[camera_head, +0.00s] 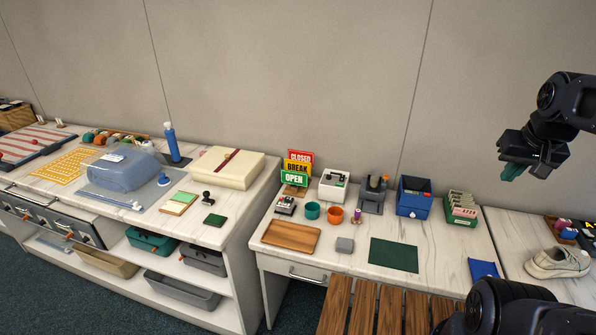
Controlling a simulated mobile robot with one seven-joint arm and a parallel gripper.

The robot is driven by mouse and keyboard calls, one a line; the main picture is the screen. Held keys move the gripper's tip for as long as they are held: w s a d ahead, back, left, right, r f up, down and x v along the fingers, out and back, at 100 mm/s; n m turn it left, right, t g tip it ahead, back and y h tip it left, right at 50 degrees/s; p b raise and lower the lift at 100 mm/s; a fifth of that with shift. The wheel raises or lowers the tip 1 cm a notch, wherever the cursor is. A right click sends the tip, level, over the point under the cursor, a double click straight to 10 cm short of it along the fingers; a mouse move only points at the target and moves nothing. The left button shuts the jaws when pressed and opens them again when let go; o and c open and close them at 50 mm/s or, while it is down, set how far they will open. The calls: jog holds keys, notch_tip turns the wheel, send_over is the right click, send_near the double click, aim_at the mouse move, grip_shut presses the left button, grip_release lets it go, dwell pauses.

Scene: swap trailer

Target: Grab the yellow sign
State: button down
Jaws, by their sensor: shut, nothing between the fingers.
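The yellow sign (285,167), marked BREAK, stands in a small rack on the middle table. It sits between the red CLOSED sign (300,156) behind it and the green OPEN sign (294,179) in front, which hides its lower part. My gripper (511,173) is at the upper right, raised above the table and far to the right of the sign. Its teal fingertips are together, and it holds nothing.
Right of the signs stand a white box (333,186), a grey device (372,196), a blue bin (413,197) and a green card box (461,208). Teal (312,211) and orange (335,215) cups stand in front. A wooden tray (291,236) lies nearer.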

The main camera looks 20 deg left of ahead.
jog(key=c, duration=1.5)
grip_release()
